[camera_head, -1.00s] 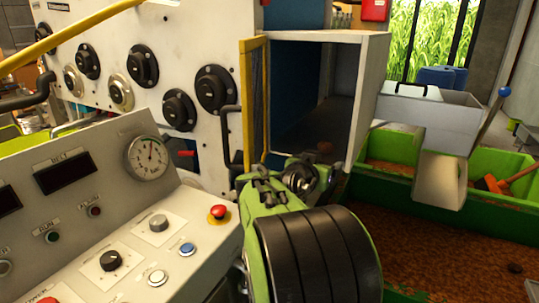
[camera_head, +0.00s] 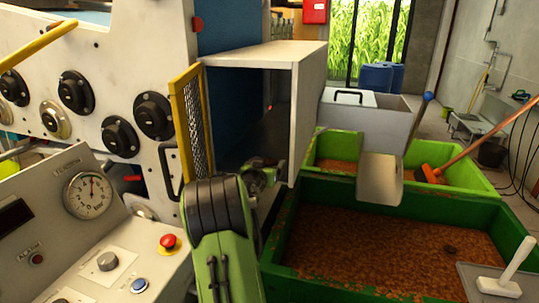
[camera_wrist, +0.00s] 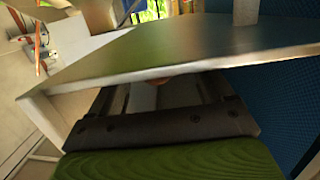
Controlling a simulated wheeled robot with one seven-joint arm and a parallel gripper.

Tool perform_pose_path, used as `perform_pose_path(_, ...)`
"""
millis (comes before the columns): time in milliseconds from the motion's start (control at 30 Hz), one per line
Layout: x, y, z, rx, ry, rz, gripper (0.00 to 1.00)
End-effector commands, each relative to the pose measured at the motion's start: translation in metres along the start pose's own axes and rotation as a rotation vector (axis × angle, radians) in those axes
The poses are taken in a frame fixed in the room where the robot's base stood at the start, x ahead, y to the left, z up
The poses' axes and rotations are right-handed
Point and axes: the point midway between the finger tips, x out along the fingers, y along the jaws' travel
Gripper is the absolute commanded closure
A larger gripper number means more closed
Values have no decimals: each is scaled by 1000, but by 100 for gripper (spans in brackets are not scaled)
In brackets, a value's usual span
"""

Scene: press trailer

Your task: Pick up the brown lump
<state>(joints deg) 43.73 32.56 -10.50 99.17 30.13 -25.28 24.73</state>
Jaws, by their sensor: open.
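My gripper (camera_head: 262,174) is at the mouth of the open box (camera_head: 312,95) on the machine. In the wrist view my gripper (camera_wrist: 165,94) is open, its two fingers apart, with their far ends hidden behind a pale panel of the box. A small piece of the brown lump (camera_wrist: 154,81) seems to show between the fingers, just under the panel's edge; most of it is hidden. In the head view the lump inside the box is hidden now by the box wall and my arm. I cannot tell how far it is from the fingers.
A yellow mesh door (camera_head: 190,125) stands left of the box mouth. The box's wall and top are close around my gripper. A control panel (camera_head: 85,262) is at left.

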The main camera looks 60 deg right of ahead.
Motion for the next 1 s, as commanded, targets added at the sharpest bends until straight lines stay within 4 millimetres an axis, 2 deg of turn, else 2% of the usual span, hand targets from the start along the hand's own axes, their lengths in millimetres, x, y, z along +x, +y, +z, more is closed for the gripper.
perform_pose_path(33, 7, 0, -7, -1, -2, 2, 20)
perform_pose_path(200, 26, -1, -5, 1, 0, 0, 20)
perform_pose_path(433, 27, -1, -2, 1, 0, -1, 21)
perform_pose_path(733, 27, -1, -2, 1, 0, 0, 67)
perform_pose_path(767, 27, -1, -2, 1, 1, 0, 70)
perform_pose_path(1000, 26, -1, -7, 2, 3, 0, 70)
